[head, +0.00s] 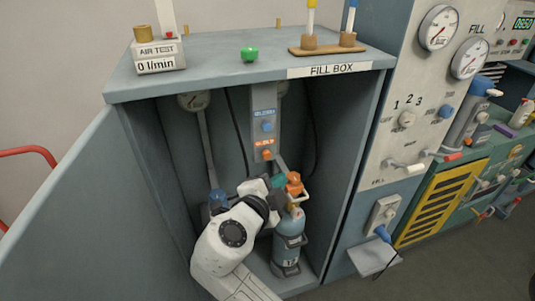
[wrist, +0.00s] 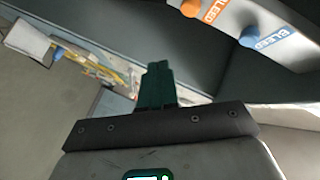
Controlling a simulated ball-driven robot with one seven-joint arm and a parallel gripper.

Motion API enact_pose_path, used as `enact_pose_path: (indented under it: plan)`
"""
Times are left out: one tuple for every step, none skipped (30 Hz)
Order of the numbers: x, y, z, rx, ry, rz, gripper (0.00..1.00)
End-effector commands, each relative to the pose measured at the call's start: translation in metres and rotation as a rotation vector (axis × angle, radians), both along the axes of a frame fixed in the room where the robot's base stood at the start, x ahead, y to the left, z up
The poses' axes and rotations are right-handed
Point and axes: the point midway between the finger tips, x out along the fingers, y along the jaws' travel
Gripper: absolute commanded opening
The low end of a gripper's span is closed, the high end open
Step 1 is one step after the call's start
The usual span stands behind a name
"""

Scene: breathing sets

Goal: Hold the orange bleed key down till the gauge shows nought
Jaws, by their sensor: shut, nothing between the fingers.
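The orange bleed key (head: 267,155) sits low on a grey upright panel inside the fill box, under an orange label. It also shows at the top edge of the wrist view (wrist: 192,8). A blue key (head: 267,126) with a blue label is above it on the panel. My gripper (head: 278,181) is shut and empty, below the orange key and apart from it, beside the cylinder's top. Its green fingers stand together in the wrist view (wrist: 159,75). A round gauge (head: 194,101) hangs at the box's upper left, its reading too small to tell.
A blue cylinder (head: 288,250) with an orange valve knob (head: 294,178) stands close right of my gripper. The box's side walls (head: 350,170) and top (head: 230,70) enclose the space. A hose (head: 207,150) runs down at the left.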

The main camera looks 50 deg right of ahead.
Motion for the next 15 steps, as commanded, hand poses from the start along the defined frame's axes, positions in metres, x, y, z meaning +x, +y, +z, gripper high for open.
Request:
enact_pose_path:
  plan:
    - [0.006,-0.004,0.003,0.000,-0.001,-0.002,0.00]
    - [0.010,-0.006,0.002,0.000,-0.001,-0.002,0.00]
    - [0.014,-0.009,0.002,0.000,0.000,-0.001,0.00]
    - [0.017,-0.012,0.002,0.001,0.000,-0.001,0.00]
    - [0.020,-0.014,0.002,0.002,0.001,-0.001,0.00]
    - [0.024,-0.016,0.002,0.002,0.001,-0.001,0.00]
    - [0.027,-0.018,-0.004,0.003,-0.001,-0.001,0.00]
    - [0.030,-0.020,-0.004,0.002,-0.003,0.000,0.00]
    - [0.033,-0.022,-0.004,0.002,-0.004,-0.001,0.00]
    - [0.035,-0.024,-0.003,0.001,-0.003,-0.001,0.00]
    - [0.037,-0.025,-0.003,0.001,-0.002,-0.001,0.00]
    - [0.039,-0.026,-0.003,0.002,-0.002,0.000,0.00]
    - [0.041,-0.027,-0.002,0.002,-0.002,0.000,0.00]
    - [0.042,-0.028,-0.002,0.002,-0.002,0.000,0.00]
    - [0.043,-0.029,-0.002,0.002,-0.001,0.000,0.00]
